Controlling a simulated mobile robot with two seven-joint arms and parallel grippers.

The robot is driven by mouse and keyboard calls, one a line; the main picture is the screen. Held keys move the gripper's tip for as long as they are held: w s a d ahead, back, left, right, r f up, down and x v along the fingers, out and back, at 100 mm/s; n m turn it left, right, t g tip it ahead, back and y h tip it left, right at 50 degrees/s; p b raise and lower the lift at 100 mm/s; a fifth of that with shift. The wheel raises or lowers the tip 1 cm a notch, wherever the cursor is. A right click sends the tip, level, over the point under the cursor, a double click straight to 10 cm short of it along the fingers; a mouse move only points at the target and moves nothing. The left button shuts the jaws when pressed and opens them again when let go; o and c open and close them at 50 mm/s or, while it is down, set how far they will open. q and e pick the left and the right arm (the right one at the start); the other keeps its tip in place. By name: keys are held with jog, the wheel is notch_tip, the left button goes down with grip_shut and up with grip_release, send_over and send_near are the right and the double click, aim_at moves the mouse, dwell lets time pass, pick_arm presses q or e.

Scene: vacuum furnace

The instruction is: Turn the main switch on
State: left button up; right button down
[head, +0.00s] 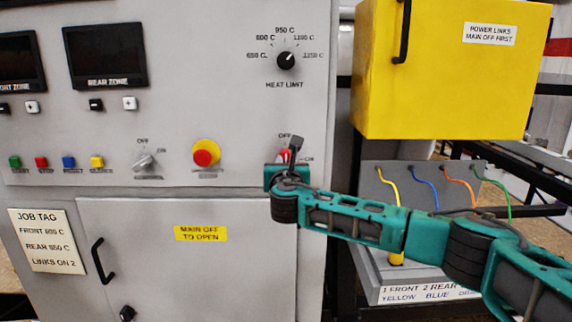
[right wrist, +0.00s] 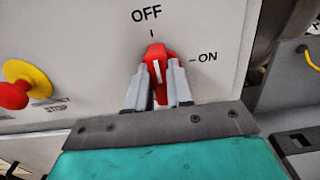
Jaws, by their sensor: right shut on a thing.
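The main switch is a red rotary knob (right wrist: 156,60) on the grey panel, marked OFF above and ON to the right. In the right wrist view its white line is close to upright, toward the OFF mark. In the head view the red knob (head: 285,155) is mostly hidden behind my right gripper. My right gripper (right wrist: 158,88) is shut on the knob, one grey finger on each side of it. My left gripper is not in view.
A red and yellow emergency button (head: 205,153) and a smaller OFF/ON switch (head: 144,161) sit left of the knob. The heat limit dial (head: 286,61) is above. A yellow box (head: 450,75) stands at the right, over several coloured cables (head: 425,185).

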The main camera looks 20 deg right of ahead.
jog(key=m+b, duration=0.1)
jog(key=m, duration=0.5)
jog(key=m+b, duration=0.1)
jog(key=m, duration=0.4)
jog(key=m+b, duration=0.2)
jog(key=m, duration=0.4)
jog(key=shift+s+d+f+m, duration=0.1)
jog(key=shift+d+f+m, duration=0.2)
jog(key=shift+d, duration=0.1)
jog(key=shift+r, duration=0.1)
dwell(0.4)
jog(key=c, duration=1.4)
grip_release()
jog(key=o, duration=0.4)
